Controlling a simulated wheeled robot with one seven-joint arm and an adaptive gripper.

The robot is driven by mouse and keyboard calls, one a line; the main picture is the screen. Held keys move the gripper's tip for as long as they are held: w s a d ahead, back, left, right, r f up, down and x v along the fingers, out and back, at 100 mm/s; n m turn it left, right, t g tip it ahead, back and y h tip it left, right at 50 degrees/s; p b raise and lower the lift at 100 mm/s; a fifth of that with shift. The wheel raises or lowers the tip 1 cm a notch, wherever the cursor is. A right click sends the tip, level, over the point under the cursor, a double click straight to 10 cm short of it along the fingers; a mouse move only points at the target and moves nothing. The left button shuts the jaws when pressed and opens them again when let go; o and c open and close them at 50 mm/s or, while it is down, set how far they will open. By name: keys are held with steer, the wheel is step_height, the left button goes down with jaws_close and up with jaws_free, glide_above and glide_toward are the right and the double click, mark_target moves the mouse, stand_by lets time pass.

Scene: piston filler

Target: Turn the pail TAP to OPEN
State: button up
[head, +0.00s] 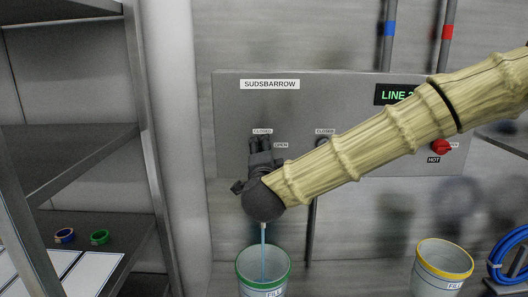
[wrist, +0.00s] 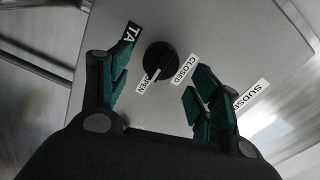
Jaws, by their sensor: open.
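In the wrist view, the black round tap knob (wrist: 160,60) sits on the grey panel between an OPEN label (wrist: 147,82) and a CLOSED label (wrist: 184,69). A pale mark on the knob appears to point toward the OPEN side. My gripper (wrist: 163,78) is open, its green-padded fingers on either side of the knob and apart from it. The left finger partly covers a label reading "TA". In the head view, my gripper (head: 262,150) hides the knob. A thin bluish stream (head: 263,245) falls into the green-rimmed pail (head: 263,284) below.
A yellow-rimmed pail (head: 443,266) and a blue hose (head: 508,255) are at right. Metal shelving (head: 85,160) stands left.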

steer(key=s, duration=0.8)
steer(key=shift+s, duration=0.35)
step_height(320, 180, down, 23)
steer(key=s+d+n+g+y+p, duration=0.1)
steer(key=d+n+g+y+p, duration=0.1)
steer(key=n+g, duration=0.3)
steer(key=s+d+f+n+g+p, duration=0.15)
steer(key=s+f, duration=0.25)
steer(key=f, duration=0.4)
steer(key=s+d+f+n+g+b, duration=0.1)
steer(key=s+d+f+n+g, duration=0.2)
steer(key=f, duration=0.6)
steer(key=s+d+f+n+g+p, duration=0.1)
steer(key=s+d+f, duration=0.4)
steer(key=s, duration=0.5)
steer(key=s+d+f+n+g+h+p, duration=0.1)
steer(key=s+d+f+n+g, duration=0.1)
steer(key=s+d+f+g, duration=0.2)
steer(key=s+d+f+n+g+h+p, duration=0.1)
steer(key=s+d+f, duration=0.6)
steer(key=s, duration=1)
step_height(320, 180, down, 2)
steer(key=shift+f+n+g, duration=0.25)
steer(key=shift+n+g, duration=0.4)
steer(key=shift+g, duration=0.6)
